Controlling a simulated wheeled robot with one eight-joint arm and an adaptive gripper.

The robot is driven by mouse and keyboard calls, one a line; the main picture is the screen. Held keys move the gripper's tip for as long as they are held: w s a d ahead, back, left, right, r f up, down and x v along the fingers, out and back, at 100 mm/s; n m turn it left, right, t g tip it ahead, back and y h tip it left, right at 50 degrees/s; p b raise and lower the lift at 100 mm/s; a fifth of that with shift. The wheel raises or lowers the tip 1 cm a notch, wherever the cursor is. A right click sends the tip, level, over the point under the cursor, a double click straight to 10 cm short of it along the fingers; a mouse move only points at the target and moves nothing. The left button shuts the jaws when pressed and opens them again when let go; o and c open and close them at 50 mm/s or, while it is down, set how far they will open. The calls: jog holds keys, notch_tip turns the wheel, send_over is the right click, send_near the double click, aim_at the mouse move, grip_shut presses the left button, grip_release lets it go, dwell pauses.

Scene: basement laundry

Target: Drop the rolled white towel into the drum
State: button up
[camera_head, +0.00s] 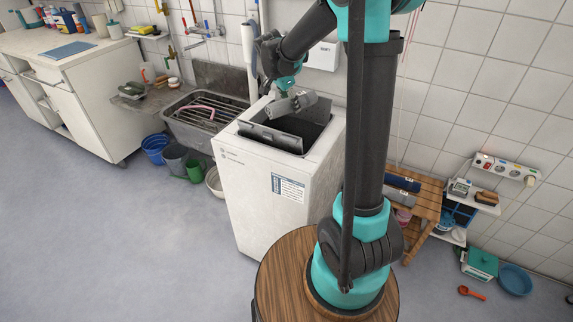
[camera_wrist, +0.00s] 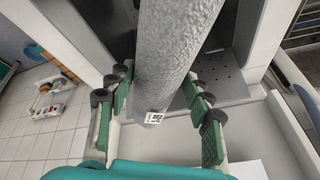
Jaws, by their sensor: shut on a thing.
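The rolled white towel (camera_head: 303,101) looks pale grey and is held over the open top of the white washing machine (camera_head: 262,190). In the wrist view the towel (camera_wrist: 172,55) is a thick textured roll with a small printed tag near its close end. My gripper (camera_head: 287,91) is shut on it, with green-padded fingers on both sides in the wrist view (camera_wrist: 157,98). The drum's perforated metal (camera_wrist: 222,78) shows below and beside the towel. The far end of the towel runs out of the wrist view. The drum's depth is hidden.
A dark lid flap (camera_head: 268,137) stands at the opening's front edge. A metal sink (camera_head: 205,118) is to the left, with buckets (camera_head: 155,148) on the floor. A wooden rack (camera_head: 425,205) stands right of the machine. The floor at front left is clear.

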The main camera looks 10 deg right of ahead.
aim_at(284, 103)
notch_tip(284, 103, down, 8)
jog(key=shift+r, duration=0.15)
dwell(0.5)
jog(key=o, duration=1.3)
jog(key=shift+o, duration=0.2)
jog(key=v, duration=1.2)
